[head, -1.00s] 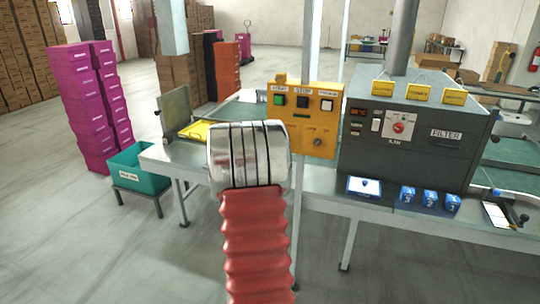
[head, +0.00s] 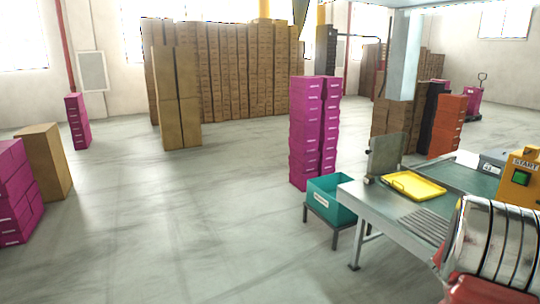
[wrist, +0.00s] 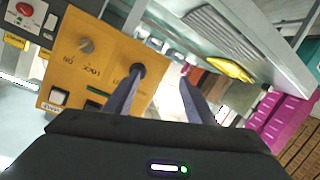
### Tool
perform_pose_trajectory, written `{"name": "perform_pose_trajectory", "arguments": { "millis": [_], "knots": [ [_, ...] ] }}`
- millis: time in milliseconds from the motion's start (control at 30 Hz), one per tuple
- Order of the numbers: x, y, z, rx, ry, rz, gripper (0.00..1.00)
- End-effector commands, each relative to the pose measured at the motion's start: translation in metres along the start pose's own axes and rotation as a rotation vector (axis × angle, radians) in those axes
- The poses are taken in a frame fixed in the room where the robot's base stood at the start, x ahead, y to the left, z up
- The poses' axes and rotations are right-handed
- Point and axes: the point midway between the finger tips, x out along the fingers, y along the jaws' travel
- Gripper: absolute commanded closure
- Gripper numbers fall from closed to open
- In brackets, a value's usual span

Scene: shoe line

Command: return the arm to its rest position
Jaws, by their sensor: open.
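My gripper (wrist: 161,79) shows in the wrist view with its two dark fingers apart and nothing between them. The yellow control panel (wrist: 93,60) lies behind the left finger in that view; I cannot tell whether they touch. In the head view, a metal and red part of my arm (head: 492,245) stands at the lower right, in front of the conveyor table. My gripper itself does not show in the head view. The yellow panel (head: 520,180) is cut off by the right edge there.
The conveyor table (head: 392,221) carries a yellow tray (head: 414,186). A teal bin (head: 331,200) on a stand is at its left end, near stacked magenta boxes (head: 305,130). Brown carton stacks (head: 225,75) stand farther back. The floor at centre left is clear.

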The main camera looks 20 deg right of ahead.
Motion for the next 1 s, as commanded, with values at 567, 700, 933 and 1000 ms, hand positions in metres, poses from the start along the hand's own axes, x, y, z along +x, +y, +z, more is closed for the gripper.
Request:
{"name": "perform_pose_trajectory", "arguments": {
  "millis": [567,700,933,1000],
  "knots": [
    [-0.164,-0.136,0.073,0.101,-0.504,-0.543,0.5],
    [-0.227,-0.155,0.073,0.069,-0.598,-0.635,0.5],
    [-0.325,-0.166,0.074,-0.016,-0.72,-0.745,0.5],
    [-0.352,-0.166,0.074,-0.047,-0.749,-0.77,0.5]
  ]
}}
